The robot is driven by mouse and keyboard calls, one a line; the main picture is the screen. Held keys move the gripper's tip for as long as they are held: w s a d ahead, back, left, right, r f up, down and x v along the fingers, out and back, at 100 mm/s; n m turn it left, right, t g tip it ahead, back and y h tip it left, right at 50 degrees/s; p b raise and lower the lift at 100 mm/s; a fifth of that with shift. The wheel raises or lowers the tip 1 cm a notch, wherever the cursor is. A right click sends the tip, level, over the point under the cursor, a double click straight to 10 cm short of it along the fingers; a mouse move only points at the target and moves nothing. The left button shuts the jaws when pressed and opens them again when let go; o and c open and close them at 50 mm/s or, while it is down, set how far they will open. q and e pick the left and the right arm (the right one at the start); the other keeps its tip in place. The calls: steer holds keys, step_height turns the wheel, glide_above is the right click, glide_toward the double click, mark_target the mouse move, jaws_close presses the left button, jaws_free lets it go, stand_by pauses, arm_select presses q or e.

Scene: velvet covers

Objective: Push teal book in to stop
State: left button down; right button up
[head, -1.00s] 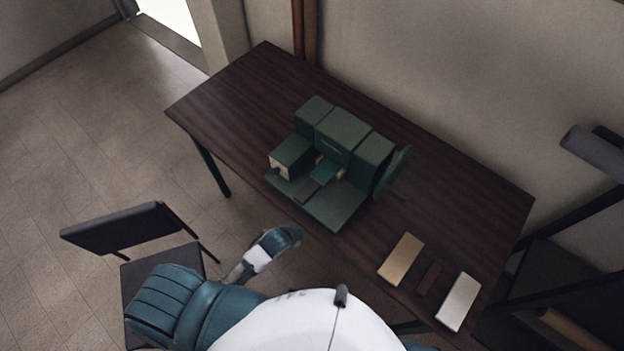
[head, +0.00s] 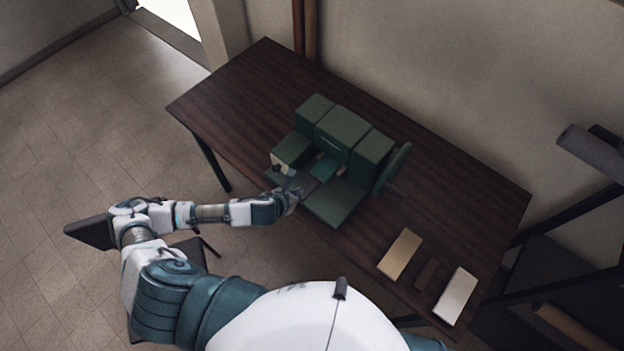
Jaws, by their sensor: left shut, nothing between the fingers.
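The green press-like fixture (head: 340,203) stands on the table, with tall green blocks along its back. A small teal piece, which looks like the teal book (head: 323,168), lies in the gap between the blocks. A dark flat strip (head: 308,183) lies in front of it. My left gripper (head: 294,192) is shut and empty at the front left edge of the fixture, close to the strip. I cannot tell whether it touches anything. The far end of the book is hidden among the blocks. My right gripper is out of view.
The dark wood table (head: 230,103) is bare at its left and back. A tan slab (head: 400,254), a thin brown piece (head: 426,274) and a pale slab (head: 457,296) lie at its right front. A dark chair (head: 90,232) stands behind my left arm.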

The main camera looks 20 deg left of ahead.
mark_target(317, 178)
arm_select(q)
steer(key=x, duration=0.6)
steer(key=shift+d, duration=0.1)
steer(key=w, duration=0.1)
steer(key=w+p, duration=0.1)
steer(key=w, duration=0.1)
steer(key=shift+w+d, duration=0.1)
steer(key=shift+d, duration=0.3)
steer(key=shift+w+d+f, duration=0.1)
steer(key=shift+w+f, duration=0.1)
steer(key=shift+w, duration=0.45)
steer(key=shift+s, duration=0.1)
